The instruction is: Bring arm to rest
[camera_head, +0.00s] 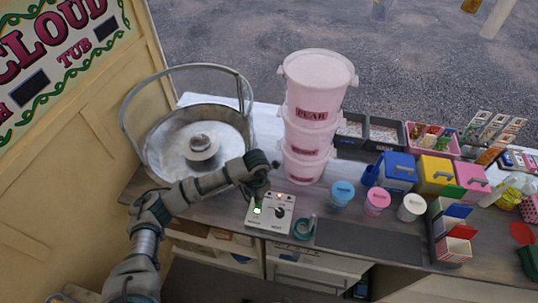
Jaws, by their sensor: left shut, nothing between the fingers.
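My left arm (147,240) comes in from the lower left and reaches over the counter. My left gripper (259,195) is shut and empty. It points down over the upper left part of a pale control box (270,222), close to its lit green switch (257,211). I cannot tell whether the fingertips touch the switch. The box also has a dark round knob (280,212). My right gripper is not in view.
A metal floss bowl (165,130) with a hoop guard stands behind my left arm. Stacked pink tubs (312,125) stand just right of the gripper. A teal tape roll (304,228), small lidded jars (341,193) and coloured boxes (397,170) are further right. A dark mat (370,243) lies bare in front.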

